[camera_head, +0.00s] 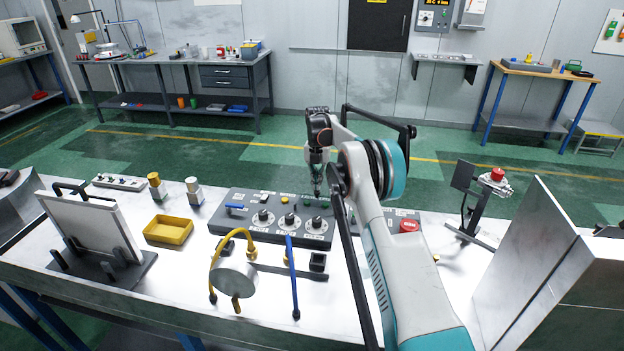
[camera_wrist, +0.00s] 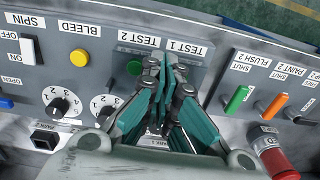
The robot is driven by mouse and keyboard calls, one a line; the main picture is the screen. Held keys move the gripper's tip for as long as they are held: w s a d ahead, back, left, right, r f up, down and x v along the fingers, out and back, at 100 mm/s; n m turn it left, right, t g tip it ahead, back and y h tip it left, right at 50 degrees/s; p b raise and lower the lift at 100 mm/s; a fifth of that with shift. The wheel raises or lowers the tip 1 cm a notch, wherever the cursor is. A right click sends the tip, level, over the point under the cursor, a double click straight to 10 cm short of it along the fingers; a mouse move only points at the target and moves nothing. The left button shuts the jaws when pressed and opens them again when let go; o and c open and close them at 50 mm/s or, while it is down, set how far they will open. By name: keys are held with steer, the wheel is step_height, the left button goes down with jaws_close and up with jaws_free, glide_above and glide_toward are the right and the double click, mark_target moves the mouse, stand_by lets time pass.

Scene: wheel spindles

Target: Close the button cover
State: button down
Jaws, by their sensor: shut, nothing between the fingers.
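My gripper (camera_head: 317,188) points down over the grey control panel (camera_head: 230,215), its fingertips together. In the wrist view the teal fingers (camera_wrist: 166,68) meet in front of the TEST 1 and TEST 2 labels, and nothing shows between them. A green button (camera_wrist: 134,67) sits just left of the fingertips, under TEST 2. A faint, darker rectangular patch (camera_wrist: 123,48) surrounds this area and may be a see-through button cover; I cannot tell whether it stands open or lies shut. The fingers hide the spot under TEST 1. Contact with the panel is unclear.
Black knobs (camera_wrist: 62,103), a yellow button (camera_wrist: 66,28) and a white switch (camera_wrist: 28,51) lie left on the panel. Green (camera_wrist: 236,100) and orange (camera_wrist: 272,103) levers and a red button (camera_wrist: 280,163) lie right. A yellow tray (camera_head: 168,230) and a blue rod (camera_head: 292,275) are on the table.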

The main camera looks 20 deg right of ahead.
steer(key=shift+f, duration=0.1)
stand_by(0.6)
steer(key=s+a+r+m, duration=0.1)
steer(key=a+r+m, duration=0.1)
steer(key=r, duration=0.8)
steer(key=s+a+r+m, duration=0.1)
steer(key=r+m, duration=0.1)
steer(key=r, duration=0.8)
steer(key=s+a+r+m+t+b, duration=0.25)
steer(key=s+a+r+m, duration=0.45)
steer(key=s+r, duration=0.35)
steer(key=s+a+f+m+t, duration=0.1)
steer(key=s+a+m, duration=0.1)
steer(key=s+m, duration=0.35)
steer(key=s+a+m+t, duration=0.1)
steer(key=s+a+m, duration=0.15)
steer(key=s, duration=0.65)
steer(key=s+a+f+m+t, duration=0.1)
steer(key=s+a+m, duration=0.2)
steer(key=s, duration=0.5)
steer(key=s+a+f+m+t+b, duration=0.1)
steer(key=s+a+f+m+t, duration=0.1)
steer(key=s+f+m, duration=0.4)
steer(key=s+f, duration=0.4)
steer(key=s, duration=0.4)
steer(key=shift+a+f+m, duration=0.15)
steer(key=shift+f+m, duration=0.2)
steer(key=shift+m, duration=0.05)
